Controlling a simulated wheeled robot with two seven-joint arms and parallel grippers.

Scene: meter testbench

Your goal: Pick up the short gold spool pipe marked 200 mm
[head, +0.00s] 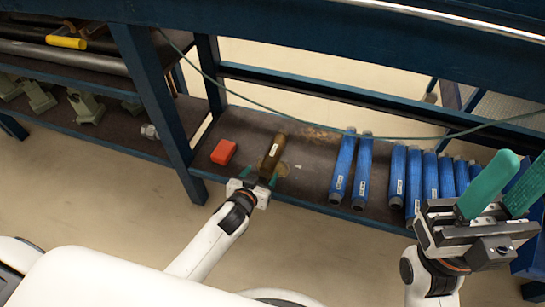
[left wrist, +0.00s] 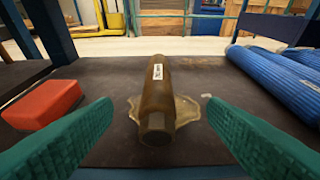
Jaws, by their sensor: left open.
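The short gold-brown spool pipe (head: 272,152) lies on the dark shelf with a white label on its upper side. In the left wrist view the pipe (left wrist: 157,98) lies lengthwise away from me, its near end facing me; the label is too small to read. My left gripper (head: 261,181) is open at the shelf's front edge, just short of the pipe's near end. In the left wrist view its green fingers (left wrist: 160,135) stand apart, one on each side of the pipe and not touching it. My right gripper (head: 500,190) is raised at the right, its green fingers apart and empty.
A red-orange block (head: 223,152) lies left of the pipe. Several blue pipes (head: 343,165) lie to the right on the same shelf (head: 305,180). A blue post (head: 155,95) stands at the left, and a blue beam (head: 350,45) and a thin green cable cross above.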

